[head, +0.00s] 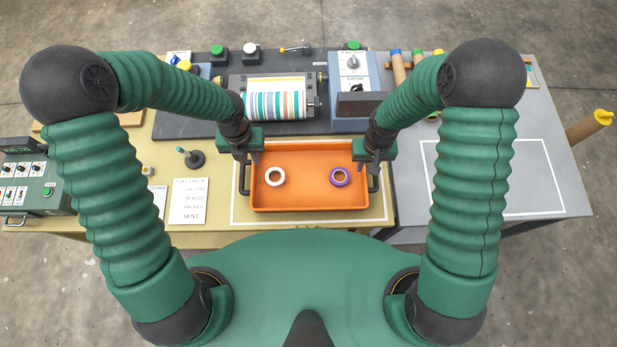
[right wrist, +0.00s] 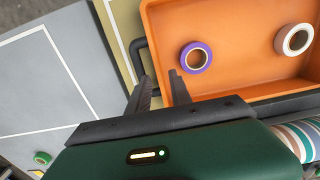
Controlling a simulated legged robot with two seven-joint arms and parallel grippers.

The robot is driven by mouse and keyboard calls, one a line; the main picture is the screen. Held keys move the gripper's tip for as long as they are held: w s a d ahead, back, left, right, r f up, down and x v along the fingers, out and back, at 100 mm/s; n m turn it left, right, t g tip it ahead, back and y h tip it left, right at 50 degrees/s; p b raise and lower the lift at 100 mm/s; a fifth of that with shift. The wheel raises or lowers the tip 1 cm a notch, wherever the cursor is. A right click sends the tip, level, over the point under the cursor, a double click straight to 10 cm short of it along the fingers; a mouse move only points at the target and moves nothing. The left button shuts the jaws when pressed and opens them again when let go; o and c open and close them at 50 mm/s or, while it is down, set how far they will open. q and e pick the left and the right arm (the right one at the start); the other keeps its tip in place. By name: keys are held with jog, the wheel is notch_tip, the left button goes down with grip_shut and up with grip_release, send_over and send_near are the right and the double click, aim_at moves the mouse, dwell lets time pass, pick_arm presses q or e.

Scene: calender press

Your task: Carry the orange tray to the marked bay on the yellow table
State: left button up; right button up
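The orange tray (head: 308,200) rests inside a white outlined bay (head: 300,221) on the yellow table (head: 215,234). It holds a white tape roll (head: 274,176) and a purple tape roll (head: 340,176). Both rolls also show in the right wrist view, white (right wrist: 294,39) and purple (right wrist: 195,57). My left gripper (head: 249,160) is above the tray's left black handle (head: 243,181), its fingers apart. My right gripper (head: 372,163) is by the right handle (head: 374,178). In the right wrist view its fingers (right wrist: 162,86) are apart, near the handle (right wrist: 137,57) and tray wall.
A grey table (head: 575,190) with another white outlined, empty bay (head: 530,190) adjoins on the right. The press with a striped roller (head: 280,104) stands behind the tray. A lettered card (head: 188,202), a small joystick (head: 192,157) and a control box (head: 30,185) are to the left.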

jog(key=r, duration=0.5)
jog(key=shift+s+a+r, duration=0.1)
jog(key=shift+a+r, duration=0.15)
jog(key=shift+r, duration=0.15)
jog(key=shift+d, duration=0.15)
